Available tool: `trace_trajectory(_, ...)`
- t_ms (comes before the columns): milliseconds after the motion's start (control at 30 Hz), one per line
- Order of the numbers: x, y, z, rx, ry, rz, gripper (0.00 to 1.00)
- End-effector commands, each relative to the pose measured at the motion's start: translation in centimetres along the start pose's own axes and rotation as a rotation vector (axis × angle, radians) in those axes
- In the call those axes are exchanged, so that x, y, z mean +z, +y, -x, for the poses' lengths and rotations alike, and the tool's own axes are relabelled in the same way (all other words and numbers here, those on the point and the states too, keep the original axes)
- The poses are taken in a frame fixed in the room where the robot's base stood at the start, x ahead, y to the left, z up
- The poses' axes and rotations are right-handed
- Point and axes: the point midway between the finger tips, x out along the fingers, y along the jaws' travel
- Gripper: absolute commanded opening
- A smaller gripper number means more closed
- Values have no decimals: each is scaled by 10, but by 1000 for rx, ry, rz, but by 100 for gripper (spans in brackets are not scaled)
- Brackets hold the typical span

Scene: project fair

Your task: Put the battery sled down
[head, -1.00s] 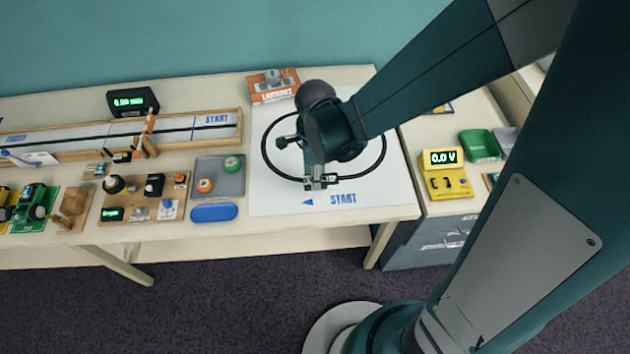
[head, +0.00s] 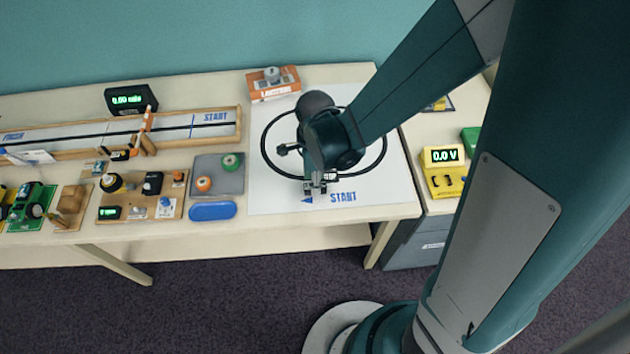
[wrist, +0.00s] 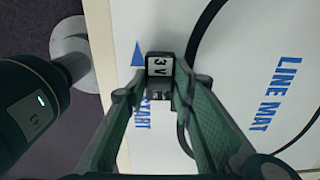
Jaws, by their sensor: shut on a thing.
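The battery sled (wrist: 160,67) is a small dark block with a white "3 V" label. In the wrist view it sits between the fingertips of my gripper (wrist: 159,88), which is shut on it. In the head view my gripper (head: 316,187) points down over the front part of the white line mat (head: 270,195), close to the blue START arrow. The sled is mostly hidden by the fingers there. I cannot tell whether it touches the mat.
Left of the mat are a grey tray (head: 231,184) with an orange and a green roll, a blue case (head: 213,211) and a wooden board (head: 135,208) with parts. A yellow meter (head: 443,172) stands to the right. The mat around the gripper is clear.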

Motion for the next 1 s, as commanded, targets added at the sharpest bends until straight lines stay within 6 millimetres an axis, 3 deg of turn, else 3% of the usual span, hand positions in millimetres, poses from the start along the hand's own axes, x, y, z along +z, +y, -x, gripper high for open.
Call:
trace_trajectory(200, 0, 0, -4, 0, 0, 0, 12)
trace_trajectory(233, 0, 0, -4, 0, 0, 0, 26)
trace_trajectory(333, 0, 0, -3, 0, 0, 0, 40)
trace_trajectory(767, 0, 0, -2, 0, 0, 0, 40)
trace_trajectory(1000, 0, 1, 9, 0, 0, 0, 40)
